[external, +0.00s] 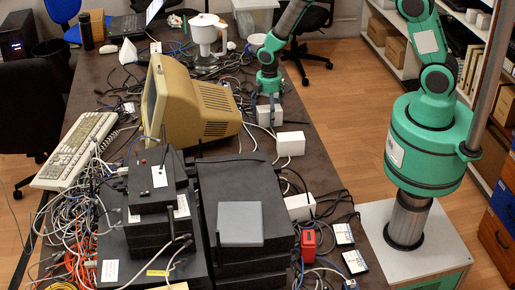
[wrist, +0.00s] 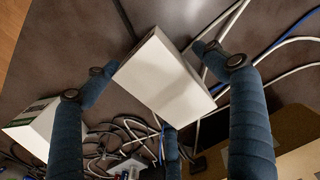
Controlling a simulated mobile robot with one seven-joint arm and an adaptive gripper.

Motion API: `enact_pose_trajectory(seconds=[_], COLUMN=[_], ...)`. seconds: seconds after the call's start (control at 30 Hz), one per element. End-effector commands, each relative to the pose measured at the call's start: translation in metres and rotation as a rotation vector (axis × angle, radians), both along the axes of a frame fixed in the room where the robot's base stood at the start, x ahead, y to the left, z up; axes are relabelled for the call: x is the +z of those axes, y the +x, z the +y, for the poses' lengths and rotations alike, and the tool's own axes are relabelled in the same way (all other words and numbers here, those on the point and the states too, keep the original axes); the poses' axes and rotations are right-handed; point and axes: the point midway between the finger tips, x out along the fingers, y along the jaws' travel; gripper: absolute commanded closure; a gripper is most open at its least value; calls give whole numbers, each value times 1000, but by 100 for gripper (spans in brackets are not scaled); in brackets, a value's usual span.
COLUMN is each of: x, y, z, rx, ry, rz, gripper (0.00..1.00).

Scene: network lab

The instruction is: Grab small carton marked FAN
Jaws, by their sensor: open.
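A small white carton (wrist: 165,78) lies between the blue padded fingers of my gripper (wrist: 158,66) in the wrist view. The face toward the camera is plain, and I see no FAN marking on it. My gripper is open around it, with a finger on either side and another below. I cannot tell whether any finger touches it. In the external view my gripper (external: 268,103) points down at the table behind the beige monitor, and the pale carton (external: 268,116) is partly hidden by the fingers. A second white carton (external: 290,143) stands nearer; it also shows in the wrist view (wrist: 32,124), with a green stripe.
The beige monitor (external: 195,110) stands close to the left of my gripper. Cables (wrist: 120,135) lie around the cartons. Another white box (external: 300,206), a red device (external: 309,243) and labelled boxes (external: 342,234) lie along the table's right edge. A white jug (external: 207,35) stands behind.

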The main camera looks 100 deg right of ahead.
Motion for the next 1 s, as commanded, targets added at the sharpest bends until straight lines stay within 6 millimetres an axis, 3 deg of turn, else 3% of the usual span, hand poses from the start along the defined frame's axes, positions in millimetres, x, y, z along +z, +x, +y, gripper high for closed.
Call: enact_pose_trajectory(seconds=[0.03,0.3,0.73,1.0], x=[0,0,6,36], y=[0,0,0,1], z=[0,0,0,-1], rx=[0,0,0,0], ry=[0,0,-1,-2], rz=[0,0,-1,-3], gripper=[16,69,70,70])
